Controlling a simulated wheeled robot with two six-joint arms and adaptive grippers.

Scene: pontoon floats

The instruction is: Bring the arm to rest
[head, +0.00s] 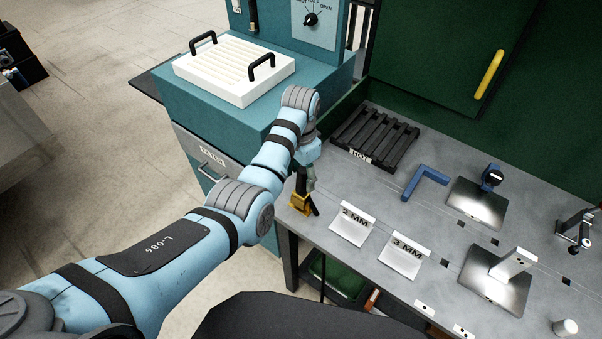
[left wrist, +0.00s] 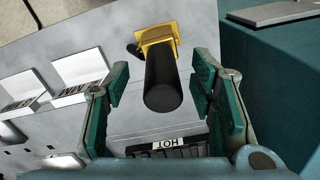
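My left arm reaches in from the left of the head view. Its gripper (head: 308,180) hangs at the table's left end, just above a small yellow item (head: 299,203). In the left wrist view my left gripper (left wrist: 160,85) is open, with a finger on each side. A black cylindrical handle (left wrist: 163,88) on the yellow base (left wrist: 158,40) shows between the fingers, with a gap on both sides. I cannot tell how far the handle is from the fingertips in depth. My right gripper is not in view.
On the grey table (head: 340,185) are a black "HOT" rack (head: 378,138), "2 MM" (head: 353,226) and "3 MM" (head: 405,256) signs, a blue angle piece (head: 425,178) and metal plates. A teal machine (head: 225,140) with a white ribbed tray (head: 234,68) stands close behind my arm.

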